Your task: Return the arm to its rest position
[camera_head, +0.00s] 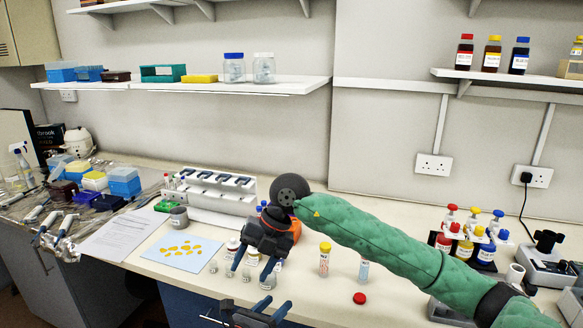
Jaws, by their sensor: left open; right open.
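My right arm, in a green sleeve, reaches in from the right in the head view. My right gripper (252,269) is open and points down over the front of the bench, among several small vials. I see nothing held between its fingers. My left gripper (273,307) is at the bottom edge, below the right one. Its two dark fingers with blue tips are apart and it looks empty. Most of the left arm is out of the frame.
A yellow-capped tube (324,262), a blue-capped tube (364,270) and a loose red cap (360,298) are right of the grippers. A blue mat (205,262) with yellow pieces lies left. A pipette stand (215,190) is behind. A rack of capped bottles (468,243) stands right.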

